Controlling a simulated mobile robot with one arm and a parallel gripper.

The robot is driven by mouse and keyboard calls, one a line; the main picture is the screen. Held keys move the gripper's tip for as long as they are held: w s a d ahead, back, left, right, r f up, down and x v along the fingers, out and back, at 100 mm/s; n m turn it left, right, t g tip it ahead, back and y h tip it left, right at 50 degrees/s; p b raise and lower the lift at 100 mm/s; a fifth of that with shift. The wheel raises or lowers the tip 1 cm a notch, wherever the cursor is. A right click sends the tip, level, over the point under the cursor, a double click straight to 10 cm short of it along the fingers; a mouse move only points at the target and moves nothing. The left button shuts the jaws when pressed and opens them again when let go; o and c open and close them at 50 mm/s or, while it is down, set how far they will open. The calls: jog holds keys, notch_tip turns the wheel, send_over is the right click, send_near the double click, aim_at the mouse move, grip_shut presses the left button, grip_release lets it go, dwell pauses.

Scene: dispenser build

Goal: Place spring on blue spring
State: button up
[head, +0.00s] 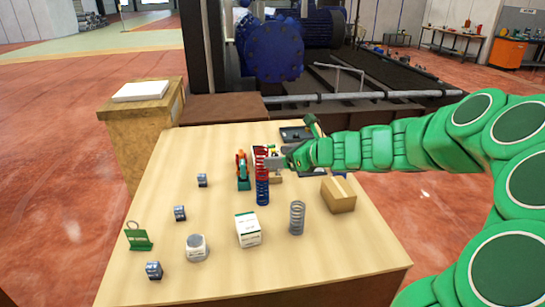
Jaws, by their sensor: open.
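A red spring (261,160) stands upright directly above the blue spring (262,191), and the two look stacked end to end near the middle of the wooden table. A grey metal spring (297,218) stands alone nearer the front, to the right. My gripper (274,158) reaches in from the right and is open, with its tips close beside the red spring. The fingers are small and partly hidden, so I cannot tell whether they touch the spring.
The wooden table (170,157) also holds a cardboard box (338,194), a white-and-green box (248,229), a round jar (196,248), a green stand (138,237), an orange-and-teal tool (242,172) and several small dark blocks (180,213). The table's left rear area is clear.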

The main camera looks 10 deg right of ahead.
jog(key=shift+v, duration=2.25)
